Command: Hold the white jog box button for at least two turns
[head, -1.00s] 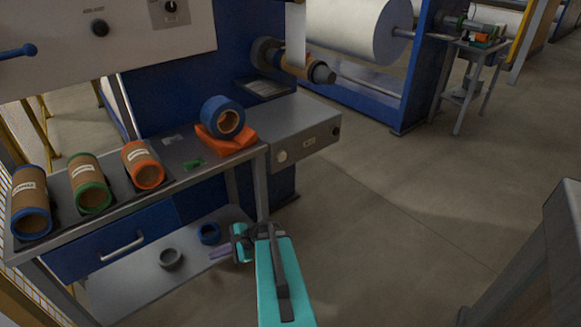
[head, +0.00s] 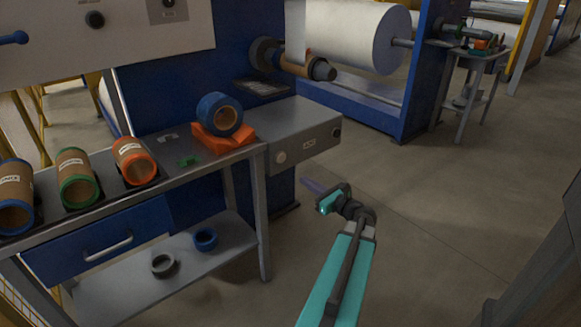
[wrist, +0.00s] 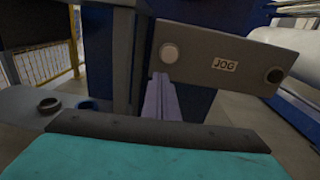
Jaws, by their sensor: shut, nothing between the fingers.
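The white jog box button (head: 280,157) is a round knob on the front face of the grey jog box (head: 308,150), right of the bench. In the wrist view the button (wrist: 170,53) sits at the left of the face, left of the JOG label (wrist: 225,66). My gripper (head: 308,183) is below and to the right of the button in the head view, apart from it. In the wrist view its purple fingers (wrist: 157,90) are together and empty, pointing toward the area just below the button.
A dark round knob (head: 336,133) sits at the box's right end. The bench (head: 190,165) at left carries labelled cores, an orange block (head: 222,140) and a blue tape roll (head: 218,114). A film roller with a brown core (head: 295,63) is behind.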

